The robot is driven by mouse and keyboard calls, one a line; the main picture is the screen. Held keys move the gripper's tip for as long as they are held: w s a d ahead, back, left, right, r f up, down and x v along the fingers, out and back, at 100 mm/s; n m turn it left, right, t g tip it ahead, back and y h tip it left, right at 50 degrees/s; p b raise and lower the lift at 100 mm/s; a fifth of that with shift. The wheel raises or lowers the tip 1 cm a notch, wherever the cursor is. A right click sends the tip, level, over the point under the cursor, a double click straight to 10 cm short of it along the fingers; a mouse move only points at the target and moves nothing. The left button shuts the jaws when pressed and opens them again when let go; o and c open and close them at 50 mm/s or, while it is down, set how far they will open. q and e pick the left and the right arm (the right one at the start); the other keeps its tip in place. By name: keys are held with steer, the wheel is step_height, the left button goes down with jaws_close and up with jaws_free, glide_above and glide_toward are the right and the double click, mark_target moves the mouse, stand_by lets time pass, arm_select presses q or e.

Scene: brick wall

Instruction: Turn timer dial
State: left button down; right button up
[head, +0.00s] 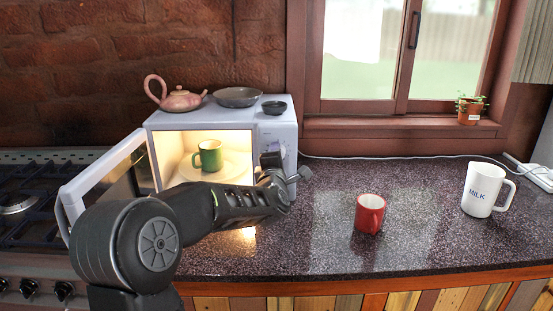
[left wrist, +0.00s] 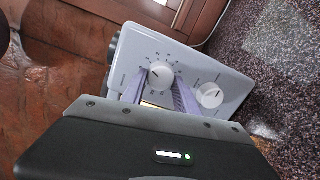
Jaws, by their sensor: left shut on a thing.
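The white microwave (head: 200,120) stands on the counter with its door (head: 100,185) open to the left and its inside lit. In the left wrist view its control panel (left wrist: 133,48) carries two round white dials. The dial ringed with marks (left wrist: 155,77) sits between the fingertips of my left gripper (left wrist: 160,80), which is shut on it. The other dial (left wrist: 210,95) is just to the right, clear of the fingers. In the head view my left gripper (head: 284,176) is in front of the panel and hides much of the dials. My right gripper is not in view.
A green mug (head: 209,155) stands on the plate inside the microwave. A pink teapot (head: 178,100) and two grey bowls sit on top. A red mug (head: 369,213) and a white MILK mug (head: 484,190) stand on the counter right. A stove (head: 30,200) is at left.

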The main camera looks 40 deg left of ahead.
arm_select(q)
steer(key=shift+m, duration=0.5)
steer(key=c, duration=0.9)
jaws_free()
steer(key=shift+d, duration=0.1)
steer(key=b+v, duration=0.1)
steer(key=v, duration=0.6)
steer(key=shift+s+d+r, duration=0.1)
steer(key=shift+s+d, duration=0.1)
steer(key=shift+s, duration=0.1)
